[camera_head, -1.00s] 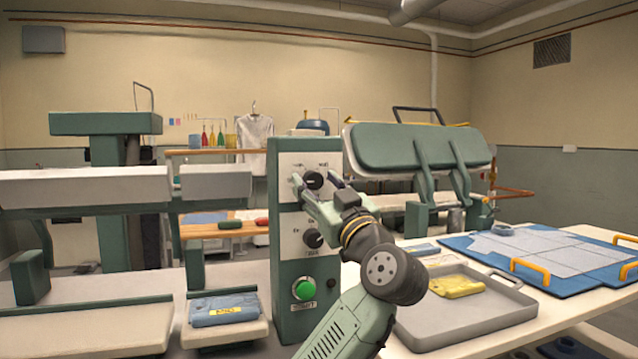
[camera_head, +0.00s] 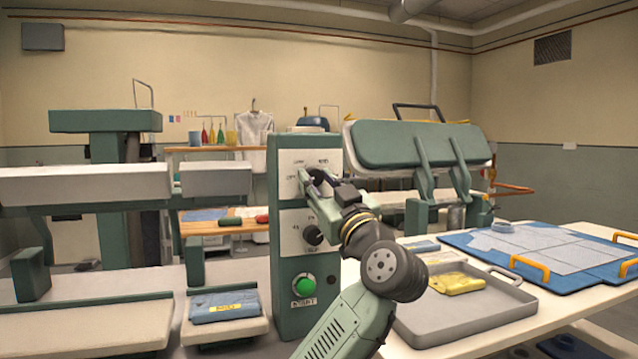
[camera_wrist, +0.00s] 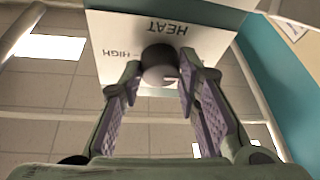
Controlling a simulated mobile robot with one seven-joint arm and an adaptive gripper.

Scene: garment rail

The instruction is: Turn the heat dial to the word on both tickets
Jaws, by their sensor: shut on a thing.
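The heat dial (camera_wrist: 160,64) is a dark round knob on the white plate of the green control post (camera_head: 290,255). In the wrist view it sits under the upside-down word HEAT, with HIGH beside it. My gripper (camera_wrist: 160,72) is shut on the dial, one finger on each side. In the head view my gripper (camera_head: 318,182) partly covers the dial. I cannot tell which word the dial points to. A yellow ticket (camera_head: 230,308) lies on a folded blue garment (camera_head: 208,301); its word is too small to read. I cannot make out a second ticket clearly.
A second dark knob (camera_head: 313,235) and a green button (camera_head: 305,285) sit below on the post. A grey tray (camera_head: 475,323) with a folded yellow item (camera_head: 457,281) stands right on the table. A green press (camera_head: 415,148) stands behind.

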